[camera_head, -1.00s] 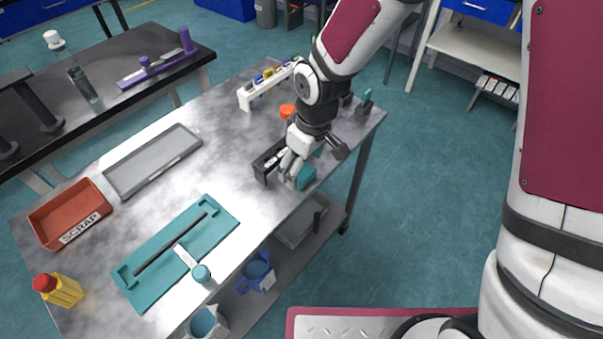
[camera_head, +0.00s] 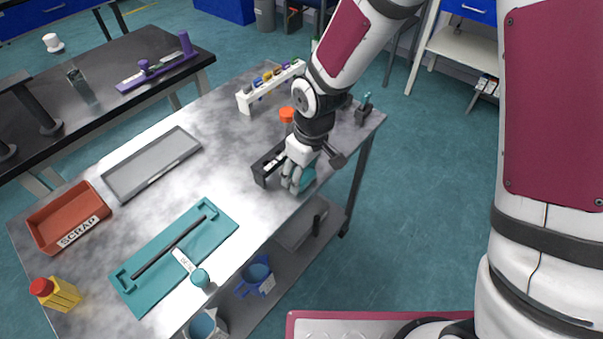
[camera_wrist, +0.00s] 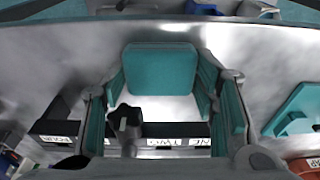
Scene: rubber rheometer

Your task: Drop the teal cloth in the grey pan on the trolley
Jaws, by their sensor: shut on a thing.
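The teal cloth (camera_head: 309,180) shows as a small folded teal block at my gripper (camera_head: 294,178), near the right edge of the metal-topped table. In the wrist view the teal cloth (camera_wrist: 160,68) lies between the two fingers of my gripper (camera_wrist: 165,95), which have teal inner faces. My gripper is shut on the cloth; its fingers hide part of it in the head view. A shallow grey pan (camera_head: 150,166) lies on the table's left part, empty. Another grey tray (camera_head: 297,230) sits on the lower shelf, partly hidden by the tabletop.
A black slotted box (camera_head: 262,170) with numbered labels stands close beside my gripper; it also shows in the wrist view (camera_wrist: 180,130). A teal tray (camera_head: 215,232), a red SCRAP tray (camera_head: 48,210), a yellow bottle (camera_head: 62,294) and a white rack (camera_head: 250,100) stand around the tabletop.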

